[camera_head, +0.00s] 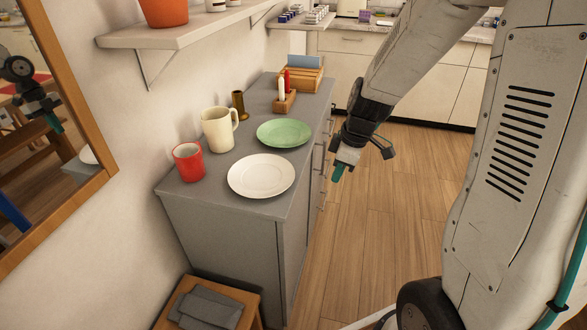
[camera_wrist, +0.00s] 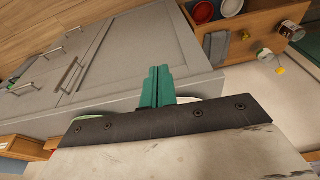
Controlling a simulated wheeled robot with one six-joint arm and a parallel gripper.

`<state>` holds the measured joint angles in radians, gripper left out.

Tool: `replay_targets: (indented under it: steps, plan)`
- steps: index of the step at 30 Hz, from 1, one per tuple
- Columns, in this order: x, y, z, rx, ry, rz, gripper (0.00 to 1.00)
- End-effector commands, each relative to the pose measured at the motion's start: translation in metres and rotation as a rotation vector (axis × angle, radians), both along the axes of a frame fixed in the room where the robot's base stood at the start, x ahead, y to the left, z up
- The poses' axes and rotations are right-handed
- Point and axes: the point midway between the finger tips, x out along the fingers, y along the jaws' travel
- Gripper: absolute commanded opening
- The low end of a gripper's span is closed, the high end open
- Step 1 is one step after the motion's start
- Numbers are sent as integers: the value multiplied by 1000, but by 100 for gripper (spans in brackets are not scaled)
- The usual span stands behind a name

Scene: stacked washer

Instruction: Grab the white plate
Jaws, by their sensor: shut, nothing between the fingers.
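The white plate (camera_head: 261,175) lies flat on the grey cabinet top (camera_head: 215,222), near its front end. A green plate (camera_head: 284,133) lies just behind it. My gripper (camera_head: 338,173) hangs in the air to the right of the white plate, beyond the cabinet's edge and apart from the plate. Its teal fingers (camera_wrist: 157,87) are together with nothing between them. In the wrist view a pale rim strip (camera_wrist: 187,100) shows behind the dark bracket, probably the white plate; most of it is hidden.
A red mug (camera_head: 188,162), a cream pitcher (camera_head: 218,130) and a brown cup (camera_head: 238,104) stand left of the plates. A candle holder (camera_head: 284,102) stands farther back. A wall shelf (camera_head: 180,35) overhangs at upper left. Wooden floor (camera_head: 375,230) right of the cabinet is clear.

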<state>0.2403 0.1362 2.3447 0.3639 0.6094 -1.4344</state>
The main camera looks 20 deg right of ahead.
Motion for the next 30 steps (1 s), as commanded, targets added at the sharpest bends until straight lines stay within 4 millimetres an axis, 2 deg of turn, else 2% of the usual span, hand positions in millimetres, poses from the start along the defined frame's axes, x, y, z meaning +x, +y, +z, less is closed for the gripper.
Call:
replay_targets:
  steps: [3,7,24,30]
  plan:
    - [6,-6,-13,-6,-6,32,0]
    - [13,1,-16,-7,-10,45,0]
    - [75,88,-15,-7,-9,46,0]
    - [77,90,-28,-7,-8,41,0]
